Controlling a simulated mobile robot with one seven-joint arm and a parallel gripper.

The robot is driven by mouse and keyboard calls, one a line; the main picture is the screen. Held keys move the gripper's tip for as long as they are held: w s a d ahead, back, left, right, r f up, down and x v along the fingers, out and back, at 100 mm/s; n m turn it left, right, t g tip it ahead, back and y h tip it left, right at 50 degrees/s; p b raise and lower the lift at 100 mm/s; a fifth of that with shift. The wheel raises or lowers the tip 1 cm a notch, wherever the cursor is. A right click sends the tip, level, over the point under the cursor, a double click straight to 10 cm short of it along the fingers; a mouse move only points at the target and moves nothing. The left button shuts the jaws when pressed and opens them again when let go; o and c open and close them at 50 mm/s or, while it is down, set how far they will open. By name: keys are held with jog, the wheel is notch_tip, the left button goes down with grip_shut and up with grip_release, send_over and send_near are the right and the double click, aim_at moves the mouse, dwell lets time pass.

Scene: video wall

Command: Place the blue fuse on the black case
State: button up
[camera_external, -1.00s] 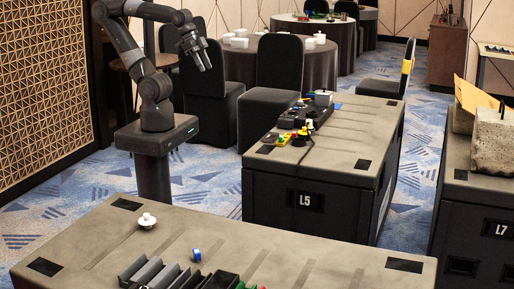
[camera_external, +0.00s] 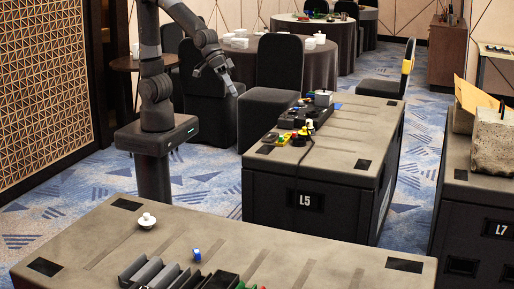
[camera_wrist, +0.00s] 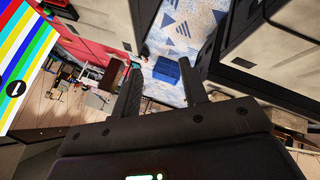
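The blue fuse is most likely the small blue piece (camera_external: 197,255) on the near table, beside a row of dark grey and black slotted holders (camera_external: 150,272) cut off by the lower edge. I cannot tell which dark thing is the black case; a black tray (camera_external: 220,281) lies right of the holders. My gripper (camera_external: 237,91) is up in the air behind the near table, left of the L5 crate, far from the blue piece. In the wrist view its two fingers (camera_wrist: 160,68) stand apart with nothing held between them. A blue patch (camera_wrist: 168,70) shows in the background beyond them.
A white knob-like piece (camera_external: 147,220) stands on the near table (camera_external: 330,262), whose right part is clear. The L5 crate (camera_external: 340,150) bears several small coloured parts. A black-covered chair (camera_external: 280,62) stands behind my gripper. The L7 crate (camera_external: 482,205) stands at right.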

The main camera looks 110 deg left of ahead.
jog(key=w+d+f+n+h, duration=0.1)
jog(key=w+d+f+n, duration=0.15)
jog(key=d, duration=0.35)
jog(key=w+d+f+n+h, duration=0.1)
jog(key=w+d+f, duration=0.25)
jog(key=d, duration=0.35)
jog(key=n+t+h, duration=0.2)
jog(key=n+h, duration=0.3)
jog(key=n, duration=1.4)
send_near(195, 251)
jog(key=shift+m, duration=0.25)
jog(key=w+d+f, duration=0.2)
jog(key=f, duration=0.1)
jog(key=shift+w, duration=0.35)
jog(key=shift+x, duration=2.45)
jog(key=shift+d+r, duration=0.1)
jog(key=shift+c, duration=0.6)
grip_shut()
